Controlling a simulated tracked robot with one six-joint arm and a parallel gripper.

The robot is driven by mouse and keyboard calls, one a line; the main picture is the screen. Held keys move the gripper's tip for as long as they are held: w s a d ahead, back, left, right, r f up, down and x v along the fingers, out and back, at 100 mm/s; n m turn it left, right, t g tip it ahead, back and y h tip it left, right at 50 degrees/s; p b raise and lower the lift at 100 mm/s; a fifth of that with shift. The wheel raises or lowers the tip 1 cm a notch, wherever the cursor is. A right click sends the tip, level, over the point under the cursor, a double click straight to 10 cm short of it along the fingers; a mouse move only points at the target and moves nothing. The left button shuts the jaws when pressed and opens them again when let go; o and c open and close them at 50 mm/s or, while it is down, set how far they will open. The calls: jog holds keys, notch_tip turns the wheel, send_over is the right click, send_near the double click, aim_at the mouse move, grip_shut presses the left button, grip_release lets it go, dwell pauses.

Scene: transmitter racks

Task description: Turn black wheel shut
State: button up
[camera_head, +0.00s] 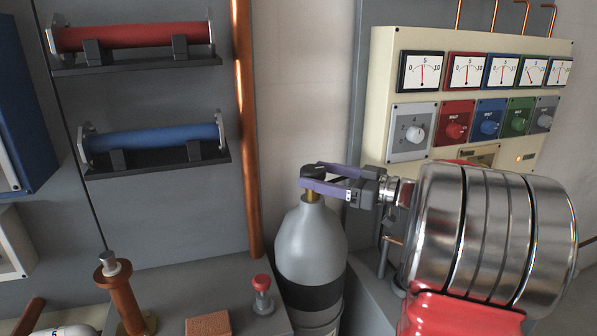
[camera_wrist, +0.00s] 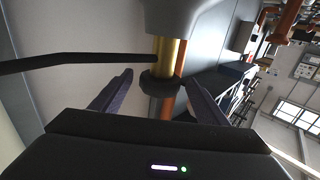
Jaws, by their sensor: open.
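The black wheel (camera_head: 312,171) sits on the brass valve at the top of a grey gas cylinder (camera_head: 308,242). In the wrist view, the wheel (camera_wrist: 158,84) shows as a dark round knob at the end of the brass stem (camera_wrist: 166,55). My gripper (camera_head: 310,175) reaches in from the right at the height of the wheel. Its two purple fingers are open, one on each side of the wheel. In the wrist view, my gripper (camera_wrist: 158,78) has gaps between the wheel and both fingers. The fingers partly cover the wheel in the head view.
A cream panel (camera_head: 385,75) with gauges and coloured knobs stands behind my arm. A copper pipe (camera_head: 245,120) runs upright left of the cylinder. A red-topped post (camera_head: 262,290) and a brown insulator (camera_head: 122,295) stand on the ledge at lower left.

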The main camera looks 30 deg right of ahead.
jog(key=x, duration=0.5)
jog(key=shift+w+a, duration=0.25)
jog(key=shift+w, duration=0.1)
jog(key=shift+c, duration=0.5)
jog(key=c, duration=0.9)
